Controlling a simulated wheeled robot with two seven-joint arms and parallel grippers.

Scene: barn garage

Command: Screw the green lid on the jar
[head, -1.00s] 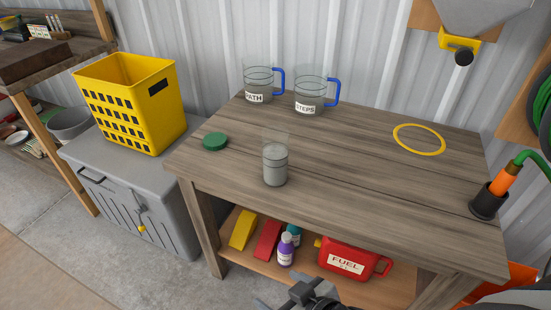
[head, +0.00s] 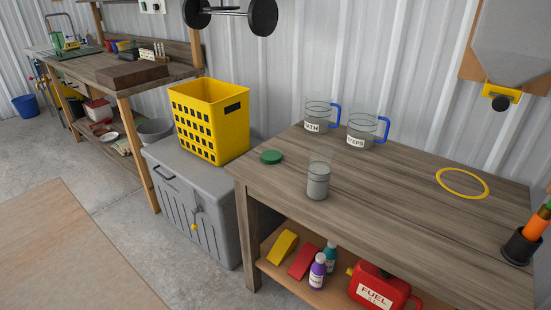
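The green lid (head: 271,157) lies flat on the wooden table (head: 400,215), near its left edge. The jar (head: 318,182) stands upright to the right of the lid and a little nearer to me. It is clear glass with grey contents and its top looks open. Lid and jar are apart. Neither of my grippers shows in the head view.
Two glass mugs with blue handles, one labelled PATH (head: 317,122) and one STEPS (head: 361,135), stand behind the jar. A yellow ring (head: 462,183) lies at the right. A yellow basket (head: 212,135) sits on a grey chest (head: 200,190) left of the table. Floor at left is clear.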

